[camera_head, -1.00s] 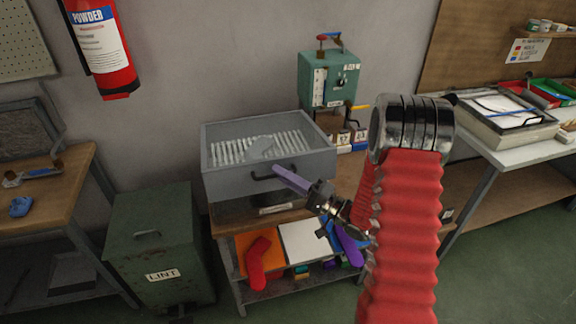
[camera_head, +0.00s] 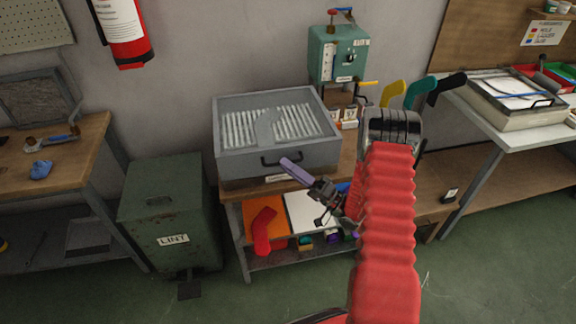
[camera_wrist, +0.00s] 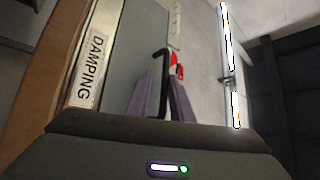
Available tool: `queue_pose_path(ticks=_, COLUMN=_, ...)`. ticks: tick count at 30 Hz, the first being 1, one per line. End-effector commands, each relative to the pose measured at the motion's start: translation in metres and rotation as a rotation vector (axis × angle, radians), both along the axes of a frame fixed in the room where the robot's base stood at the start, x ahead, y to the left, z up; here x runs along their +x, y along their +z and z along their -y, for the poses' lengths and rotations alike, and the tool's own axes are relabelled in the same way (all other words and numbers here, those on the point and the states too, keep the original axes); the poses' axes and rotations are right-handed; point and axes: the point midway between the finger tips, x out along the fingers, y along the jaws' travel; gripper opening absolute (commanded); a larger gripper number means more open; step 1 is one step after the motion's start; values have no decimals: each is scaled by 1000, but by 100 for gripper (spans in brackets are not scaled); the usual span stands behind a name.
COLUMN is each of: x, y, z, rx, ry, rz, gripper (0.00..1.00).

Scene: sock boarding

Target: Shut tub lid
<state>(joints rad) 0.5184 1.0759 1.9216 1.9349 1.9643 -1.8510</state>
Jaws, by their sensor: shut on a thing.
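The tub (camera_head: 235,165) is a grey box on a low bench. A pale ribbed floor and a grey sock-shaped form (camera_head: 266,128) show through its top. I cannot tell whether a clear lid covers it. A black bar handle (camera_head: 268,160) is on its front side. My gripper (camera_head: 287,163) is at this handle with its purple fingers close together. In the wrist view, the black handle (camera_wrist: 162,75) stands between the two fingers (camera_wrist: 163,98), and my gripper is shut on it. A DAMPING label (camera_wrist: 88,70) is at the left there.
A teal machine (camera_head: 337,55) stands behind the tub at the right. Coloured foot-shaped boards (camera_head: 391,92) stand further right. A green LINT bin (camera_head: 170,215) is at the left. A red sock (camera_head: 263,230) lies on the shelf below.

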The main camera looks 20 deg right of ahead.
Motion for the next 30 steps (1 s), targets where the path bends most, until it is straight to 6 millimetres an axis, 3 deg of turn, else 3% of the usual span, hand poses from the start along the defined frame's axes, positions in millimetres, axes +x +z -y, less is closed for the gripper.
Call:
queue_pose_path(ticks=1, x=0, y=-15, z=1, rx=-5, ry=-10, rz=-37, gripper=0)
queue_pose_path(ticks=10, x=-1, y=-15, z=8, rx=-4, ry=-24, rz=-36, gripper=0)
queue_pose_path(ticks=11, x=0, y=-15, z=8, rx=-4, ry=-26, rz=-37, gripper=25)
queue_pose_path(ticks=12, x=0, y=-15, z=9, rx=-5, ry=-26, rz=-36, gripper=27)
queue_pose_path(ticks=23, x=-1, y=-15, z=12, rx=-6, ry=-30, rz=-34, gripper=28)
queue_pose_path(ticks=30, x=-18, y=-25, z=26, rx=-4, ry=-29, rz=-33, gripper=28)
